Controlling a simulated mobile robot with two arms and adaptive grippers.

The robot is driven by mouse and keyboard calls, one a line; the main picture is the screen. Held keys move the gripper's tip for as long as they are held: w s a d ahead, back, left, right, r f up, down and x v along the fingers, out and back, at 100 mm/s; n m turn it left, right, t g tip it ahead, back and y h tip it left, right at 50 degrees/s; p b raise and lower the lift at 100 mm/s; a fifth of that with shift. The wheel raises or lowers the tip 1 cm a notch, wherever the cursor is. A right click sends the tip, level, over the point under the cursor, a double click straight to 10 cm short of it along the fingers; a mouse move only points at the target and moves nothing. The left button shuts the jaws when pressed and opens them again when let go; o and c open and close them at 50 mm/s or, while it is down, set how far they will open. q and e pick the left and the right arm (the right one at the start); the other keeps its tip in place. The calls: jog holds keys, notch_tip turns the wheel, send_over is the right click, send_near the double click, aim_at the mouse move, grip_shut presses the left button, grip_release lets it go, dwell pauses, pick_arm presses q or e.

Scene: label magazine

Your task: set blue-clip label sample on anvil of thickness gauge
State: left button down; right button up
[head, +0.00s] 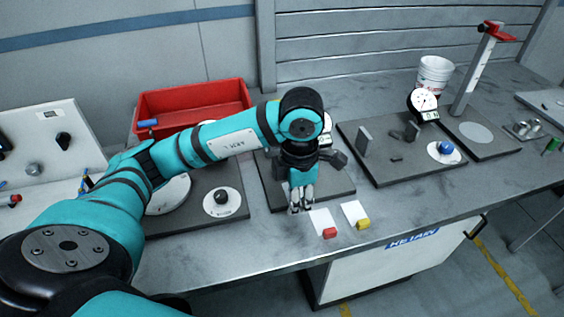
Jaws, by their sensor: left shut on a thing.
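My left gripper (300,202) points down at the front edge of a dark plate (334,192), just left of the red-clip sample. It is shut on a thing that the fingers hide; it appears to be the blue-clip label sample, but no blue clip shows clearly. A dial (326,122) is partly hidden behind my left arm. Another dial gauge (424,102) stands at the back of the right dark plate (405,172). I cannot tell for sure which is the thickness gauge, and no anvil shows clearly. My right gripper is not in view.
A red-clip sample (329,232) and a yellow-clip sample (362,223) lie near the table's front edge. A red bin (190,100) stands behind my arm. A white cup (434,74) and a tall stand with a red top (480,70) are at the back right.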

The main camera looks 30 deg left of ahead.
pick_arm(q)
jog(key=w+a+p, duration=0.2)
jog(key=w+a, duration=0.3)
jog(key=shift+a+f, duration=0.1)
jog(key=shift+a, duration=0.1)
jog(key=w+a, duration=0.2)
jog(key=w+a+f+p, duration=0.1)
jog(key=a, duration=0.1)
jog(key=shift+w+a, duration=0.2)
jog(key=shift+w, duration=0.15)
jog(key=shift+f+p, duration=1.1)
jog(key=shift+f, duration=0.8)
jog(key=c, duration=1.3)
grip_release()
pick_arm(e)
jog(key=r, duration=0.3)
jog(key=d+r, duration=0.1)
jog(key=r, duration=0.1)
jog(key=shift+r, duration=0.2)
